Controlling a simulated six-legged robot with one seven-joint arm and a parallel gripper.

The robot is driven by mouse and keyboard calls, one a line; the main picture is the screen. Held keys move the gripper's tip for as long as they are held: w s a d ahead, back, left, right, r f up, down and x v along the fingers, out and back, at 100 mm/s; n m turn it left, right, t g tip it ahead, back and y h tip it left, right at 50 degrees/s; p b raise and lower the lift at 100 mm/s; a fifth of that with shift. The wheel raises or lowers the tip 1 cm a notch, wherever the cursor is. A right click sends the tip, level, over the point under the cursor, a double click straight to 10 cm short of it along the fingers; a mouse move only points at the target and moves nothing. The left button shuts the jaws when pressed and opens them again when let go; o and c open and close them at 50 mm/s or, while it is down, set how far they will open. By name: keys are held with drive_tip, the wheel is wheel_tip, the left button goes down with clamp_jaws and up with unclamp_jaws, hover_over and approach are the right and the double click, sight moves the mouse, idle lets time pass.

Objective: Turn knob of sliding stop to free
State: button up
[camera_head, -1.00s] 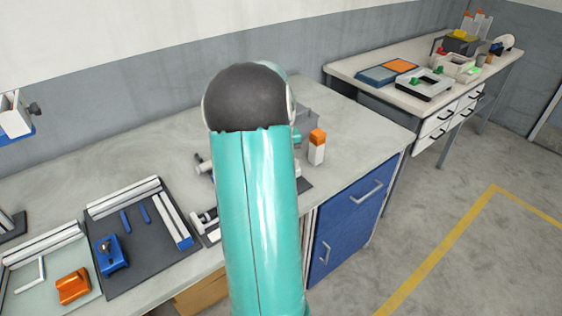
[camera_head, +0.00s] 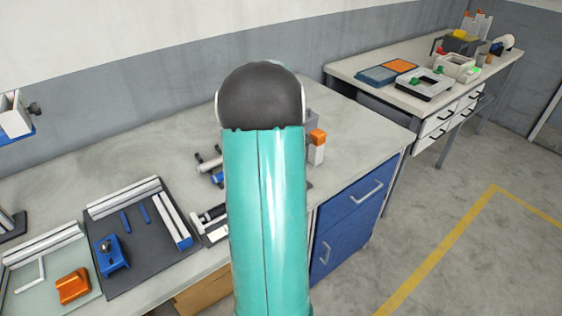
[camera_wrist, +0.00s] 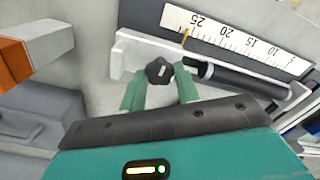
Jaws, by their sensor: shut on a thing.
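In the wrist view a dark lobed knob (camera_wrist: 159,70) with a pale mark on its face sits between the two green fingers of my gripper (camera_wrist: 160,88). The gripper is shut on the knob. The knob is at the left end of a dark rod (camera_wrist: 240,82), which runs along a white rail (camera_wrist: 125,55). A ruler scale (camera_wrist: 235,38) with numbers from 25 down to 10 lies behind the rail, with a thin orange pointer near 25. In the head view my arm hides the knob and my gripper.
An orange and white block (camera_wrist: 35,50) stands left of my gripper; it also shows in the head view (camera_head: 317,148). A dark board (camera_head: 130,275) with blue parts and an orange piece (camera_head: 73,286) lie at the left of the bench. Bare bench top lies behind.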

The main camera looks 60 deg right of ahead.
drive_tip(key=shift+n, duration=0.6)
drive_tip(key=o, duration=1)
drive_tip(key=shift+c, duration=0.2)
drive_tip(key=shift+r, duration=0.1)
wheel_tip(320, 180, up, 14)
drive_tip(key=shift+f, duration=0.2)
